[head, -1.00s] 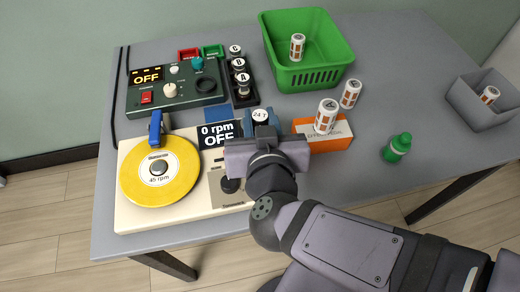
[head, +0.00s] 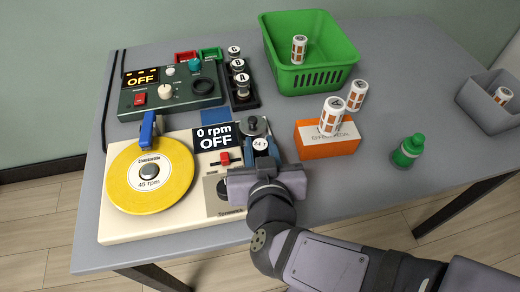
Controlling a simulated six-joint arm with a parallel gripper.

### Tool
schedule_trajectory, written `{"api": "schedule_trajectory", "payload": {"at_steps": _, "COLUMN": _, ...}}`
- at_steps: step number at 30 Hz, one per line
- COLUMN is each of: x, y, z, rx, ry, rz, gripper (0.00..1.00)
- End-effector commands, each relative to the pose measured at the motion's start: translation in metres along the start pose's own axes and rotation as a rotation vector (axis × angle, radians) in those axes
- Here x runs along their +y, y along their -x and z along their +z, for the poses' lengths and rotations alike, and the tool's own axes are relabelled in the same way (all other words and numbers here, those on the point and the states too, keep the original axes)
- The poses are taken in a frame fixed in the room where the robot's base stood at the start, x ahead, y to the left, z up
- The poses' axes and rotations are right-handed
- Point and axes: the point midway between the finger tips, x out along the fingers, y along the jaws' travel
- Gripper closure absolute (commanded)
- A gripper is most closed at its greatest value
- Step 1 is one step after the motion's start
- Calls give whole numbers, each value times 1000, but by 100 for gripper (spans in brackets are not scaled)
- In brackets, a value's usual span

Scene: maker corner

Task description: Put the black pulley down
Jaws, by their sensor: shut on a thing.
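My gripper (head: 261,153) is shut, its blue fingertips on either side of a small round piece with a white top marked 24 T, which I take for the black pulley (head: 261,144). The pulley's sides are mostly hidden by the fingers, and its top faces up. It shows over the right part of the cream turntable (head: 117,226). I cannot tell whether it touches the surface beneath.
A dark round knob (head: 253,126) stands just behind the pulley. A blue square (head: 215,121) lies bare behind the turntable. The green basket (head: 310,78) is at the back.

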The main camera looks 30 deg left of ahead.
Motion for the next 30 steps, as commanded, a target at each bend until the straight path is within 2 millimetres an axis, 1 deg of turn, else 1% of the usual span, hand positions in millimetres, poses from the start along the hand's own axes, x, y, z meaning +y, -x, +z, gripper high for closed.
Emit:
{"api": "schedule_trajectory", "payload": {"at_steps": 7, "x": 0, "y": 0, "z": 0, "rx": 1, "ry": 0, "rz": 0, "gripper": 96}}
{"api": "schedule_trajectory", "payload": {"at_steps": 11, "x": 0, "y": -2, "z": 4, "rx": 1, "ry": 0, "rz": 0, "gripper": 96}}
{"api": "schedule_trajectory", "payload": {"at_steps": 12, "x": 0, "y": -2, "z": 4, "rx": 0, "ry": -1, "rz": 0, "gripper": 73}}
{"api": "schedule_trajectory", "payload": {"at_steps": 13, "x": 0, "y": -1, "z": 3, "rx": 1, "ry": -1, "rz": 0, "gripper": 67}}
{"api": "schedule_trajectory", "payload": {"at_steps": 23, "x": -1, "y": 0, "z": 1, "rx": -1, "ry": 0, "rz": -3, "gripper": 67}}
{"api": "schedule_trajectory", "payload": {"at_steps": 26, "x": -1, "y": 1, "z": -2, "rx": 0, "ry": 0, "rz": -4, "gripper": 67}}
{"api": "schedule_trajectory", "payload": {"at_steps": 30, "x": -1, "y": 6, "z": 1, "rx": 4, "ry": -3, "rz": -3, "gripper": 67}}
